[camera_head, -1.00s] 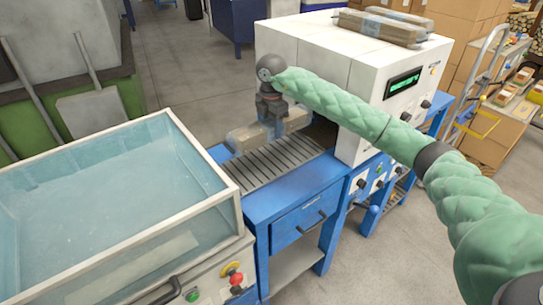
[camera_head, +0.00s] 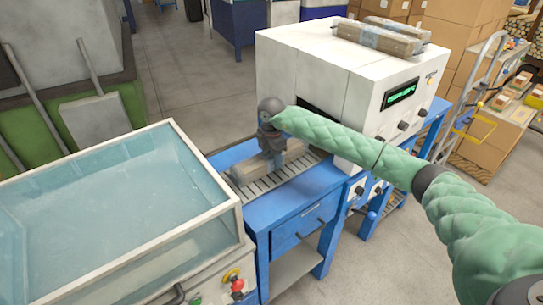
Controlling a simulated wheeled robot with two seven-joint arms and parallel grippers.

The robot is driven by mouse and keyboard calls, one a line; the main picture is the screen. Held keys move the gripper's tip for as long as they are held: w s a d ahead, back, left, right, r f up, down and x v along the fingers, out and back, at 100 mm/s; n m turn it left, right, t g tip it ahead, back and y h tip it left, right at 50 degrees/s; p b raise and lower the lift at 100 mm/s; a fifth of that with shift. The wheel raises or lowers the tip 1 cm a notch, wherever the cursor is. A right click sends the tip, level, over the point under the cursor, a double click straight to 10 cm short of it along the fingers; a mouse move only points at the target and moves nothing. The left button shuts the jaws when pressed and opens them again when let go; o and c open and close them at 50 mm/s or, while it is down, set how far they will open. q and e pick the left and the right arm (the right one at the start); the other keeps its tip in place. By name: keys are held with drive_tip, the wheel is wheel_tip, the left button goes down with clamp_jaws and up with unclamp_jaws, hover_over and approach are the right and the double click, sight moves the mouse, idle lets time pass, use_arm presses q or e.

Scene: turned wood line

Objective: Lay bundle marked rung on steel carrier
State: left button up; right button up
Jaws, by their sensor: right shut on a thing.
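A wrapped bundle of pale wood pieces (camera_head: 245,172) lies low along the slatted steel carrier (camera_head: 285,172) in front of the white machine's opening. It looks to be down on the slats, but I cannot tell whether it bears fully on them. My right gripper (camera_head: 271,153) points down over the bundle's middle and is shut on it; the fingertips are mostly hidden. No mark on the bundle can be read. My left gripper is not in view.
The white machine (camera_head: 325,65) stands right behind the carrier, with wrapped bundles (camera_head: 376,38) on top. A clear-walled tank (camera_head: 100,215) stands close at the left. The blue bench (camera_head: 300,215) holds the carrier. Cartons and a hand truck (camera_head: 470,95) stand at the right.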

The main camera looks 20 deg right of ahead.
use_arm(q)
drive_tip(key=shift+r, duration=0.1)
use_arm(e)
drive_tip(key=shift+f, duration=0.1)
drive_tip(key=o, duration=1.3)
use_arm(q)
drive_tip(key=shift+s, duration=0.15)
use_arm(e)
drive_tip(key=shift+r, duration=0.35)
use_arm(q)
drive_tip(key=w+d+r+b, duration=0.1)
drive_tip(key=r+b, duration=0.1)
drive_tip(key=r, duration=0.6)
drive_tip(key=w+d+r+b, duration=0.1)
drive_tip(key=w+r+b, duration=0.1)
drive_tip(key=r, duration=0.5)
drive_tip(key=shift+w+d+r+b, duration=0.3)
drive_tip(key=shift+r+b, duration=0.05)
drive_tip(key=shift+b, duration=0.05)
use_arm(e)
wheel_tip(320, 180, up, 12)
drive_tip(key=shift+f, duration=0.25)
